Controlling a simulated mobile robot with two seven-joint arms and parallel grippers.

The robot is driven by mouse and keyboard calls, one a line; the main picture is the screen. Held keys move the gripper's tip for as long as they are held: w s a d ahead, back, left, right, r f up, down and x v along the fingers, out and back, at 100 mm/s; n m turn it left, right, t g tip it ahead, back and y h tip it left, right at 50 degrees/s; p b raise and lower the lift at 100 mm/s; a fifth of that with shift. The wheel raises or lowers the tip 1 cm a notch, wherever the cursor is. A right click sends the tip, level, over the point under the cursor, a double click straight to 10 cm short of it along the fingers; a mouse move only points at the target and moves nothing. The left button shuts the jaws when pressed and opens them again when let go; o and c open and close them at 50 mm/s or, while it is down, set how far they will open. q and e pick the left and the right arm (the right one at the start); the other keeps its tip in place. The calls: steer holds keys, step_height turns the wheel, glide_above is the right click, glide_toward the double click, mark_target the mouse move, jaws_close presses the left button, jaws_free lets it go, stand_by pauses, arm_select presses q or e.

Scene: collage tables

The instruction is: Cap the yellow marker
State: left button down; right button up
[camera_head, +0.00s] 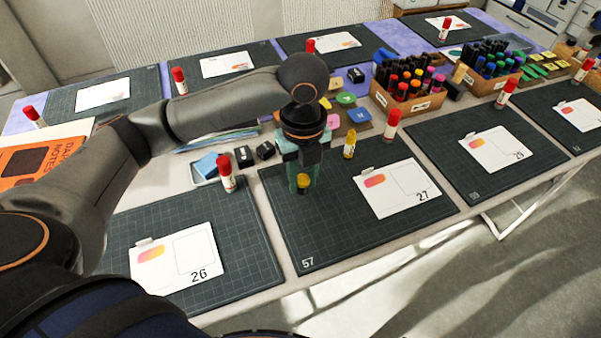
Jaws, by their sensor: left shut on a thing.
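My left gripper (304,178) points down over the dark cutting mat numbered 57 (300,230), left of the card numbered 27. It is shut on a small yellow piece that looks like the marker's cap (303,181); the fingers hide part of it. A yellow marker (349,145) stands upright near the far edge of the same mat, to the right of the gripper and apart from it. Its top is too small to read clearly. My right gripper is out of view.
A red-capped glue stick (392,126) stands right of the yellow marker. Another glue stick (226,177) stands to the left, near black sharpeners (244,155). A wooden box of markers (408,100) is behind. The card numbered 27 (398,187) lies flat. The mat's front left is clear.

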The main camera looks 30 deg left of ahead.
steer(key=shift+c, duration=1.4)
arm_select(q)
steer(key=shift+r+n, duration=0.1)
steer(key=shift+n, duration=1.1)
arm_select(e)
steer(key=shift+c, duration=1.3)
arm_select(q)
steer(key=n, duration=0.6)
steer(key=shift+s+a+r, duration=0.2)
steer(key=shift+s, duration=0.15)
steer(key=n, duration=0.4)
steer(key=shift+s+a+r+n, duration=0.1)
steer(key=shift+s+r+n, duration=0.05)
steer(key=shift+n, duration=0.15)
steer(key=n, duration=0.8)
steer(key=s+n, duration=0.1)
steer(key=n, duration=0.4)
steer(key=shift+a+r, duration=0.25)
steer(key=shift+r, duration=0.1)
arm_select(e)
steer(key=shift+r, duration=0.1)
